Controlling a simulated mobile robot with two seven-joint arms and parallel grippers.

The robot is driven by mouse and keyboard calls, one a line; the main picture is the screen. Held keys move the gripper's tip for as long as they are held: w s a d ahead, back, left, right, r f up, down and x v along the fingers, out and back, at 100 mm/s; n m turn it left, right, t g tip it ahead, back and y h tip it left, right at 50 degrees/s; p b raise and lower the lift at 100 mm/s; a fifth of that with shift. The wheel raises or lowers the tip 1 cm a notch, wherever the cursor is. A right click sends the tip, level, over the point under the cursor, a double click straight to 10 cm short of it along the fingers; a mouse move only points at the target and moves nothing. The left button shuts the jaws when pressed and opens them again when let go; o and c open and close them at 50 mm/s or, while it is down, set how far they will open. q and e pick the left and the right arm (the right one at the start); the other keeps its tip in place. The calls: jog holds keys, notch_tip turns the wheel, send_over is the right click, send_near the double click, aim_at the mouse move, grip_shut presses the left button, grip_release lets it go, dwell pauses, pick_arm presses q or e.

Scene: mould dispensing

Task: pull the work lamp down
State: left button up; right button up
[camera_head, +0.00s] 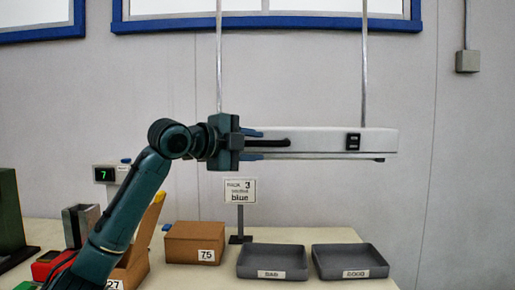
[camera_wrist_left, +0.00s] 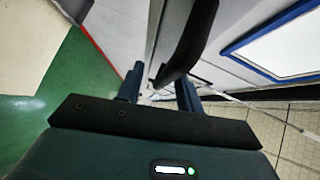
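The work lamp (camera_head: 320,141) is a long white bar hanging level from two thin vertical rods, with a black handle (camera_head: 278,143) on its left part. My left gripper (camera_head: 262,144) is at the handle, with one finger above it and one below. Gaps show between the handle and both fingers, so the gripper is open around it. In the left wrist view the black handle (camera_wrist_left: 188,45) reaches down between the two spread fingertips of my left gripper (camera_wrist_left: 160,88). My right gripper is in neither view.
Below, the table holds two dark trays (camera_head: 272,278) (camera_head: 349,277), a brown box (camera_head: 195,241) marked 75 and a sign (camera_head: 240,190) reading "blue". A display (camera_head: 104,174) shows 7.

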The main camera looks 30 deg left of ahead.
pick_arm(q)
jog(key=b+v, duration=0.2)
jog(key=v, duration=0.9)
jog(key=shift+s, duration=0.25)
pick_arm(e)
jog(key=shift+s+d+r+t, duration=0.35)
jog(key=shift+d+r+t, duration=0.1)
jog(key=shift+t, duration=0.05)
pick_arm(q)
jog(key=shift+a+r, duration=0.1)
